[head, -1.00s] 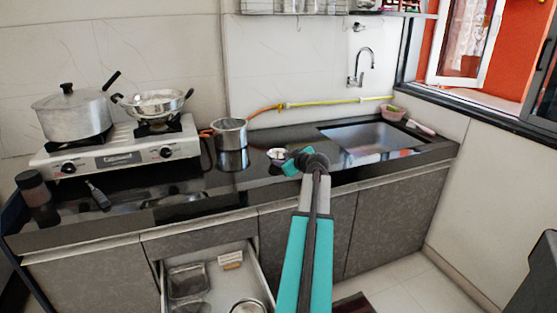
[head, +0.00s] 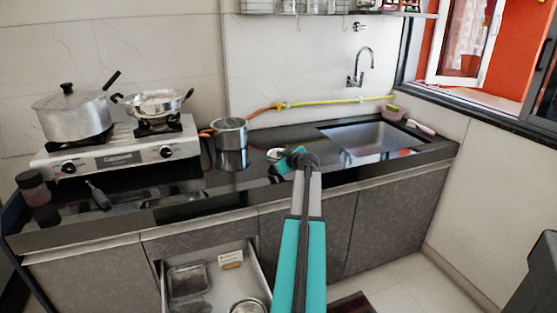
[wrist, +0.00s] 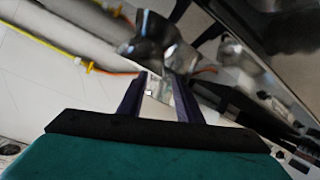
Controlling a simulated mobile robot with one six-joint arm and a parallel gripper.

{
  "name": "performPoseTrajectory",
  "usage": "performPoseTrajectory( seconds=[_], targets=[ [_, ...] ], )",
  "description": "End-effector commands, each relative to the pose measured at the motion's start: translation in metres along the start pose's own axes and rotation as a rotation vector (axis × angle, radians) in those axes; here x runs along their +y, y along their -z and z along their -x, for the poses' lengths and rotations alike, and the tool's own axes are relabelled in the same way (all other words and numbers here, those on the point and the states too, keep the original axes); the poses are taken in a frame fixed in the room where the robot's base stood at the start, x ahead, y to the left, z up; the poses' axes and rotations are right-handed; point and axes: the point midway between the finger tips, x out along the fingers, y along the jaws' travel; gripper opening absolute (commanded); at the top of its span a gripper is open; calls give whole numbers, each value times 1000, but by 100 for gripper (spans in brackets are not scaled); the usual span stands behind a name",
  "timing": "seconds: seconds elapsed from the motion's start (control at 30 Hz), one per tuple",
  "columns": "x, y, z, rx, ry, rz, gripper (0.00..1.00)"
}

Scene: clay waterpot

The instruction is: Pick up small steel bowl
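The small steel bowl (head: 274,155) sits on the black counter, left of the sink. It is partly hidden by my gripper (head: 284,162), which is close to it on its right side. In the wrist view a shiny steel shape, which looks like the bowl (wrist: 152,36) with its reflection, is just beyond the fingertips. My gripper (wrist: 156,78) shows two dark fingers apart with a gap between them, open and empty. Whether a finger touches the bowl I cannot tell.
A steel pot (head: 230,131) stands left of the bowl. A gas stove (head: 115,153) with a lidded pot (head: 73,115) and a steel pan (head: 155,103) is at the left. The sink (head: 375,137) is at the right. An open drawer (head: 264,272) juts out below.

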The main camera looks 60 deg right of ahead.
Motion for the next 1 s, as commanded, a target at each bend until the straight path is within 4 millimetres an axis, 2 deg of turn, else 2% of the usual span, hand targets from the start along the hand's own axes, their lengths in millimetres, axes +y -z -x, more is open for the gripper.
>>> performPoseTrajectory(
  seconds=[0.6,1.0],
  targets=[
    [4,2,-49,0,1,0,32],
    [4,1,-51,0,0,0,32]
  ],
)
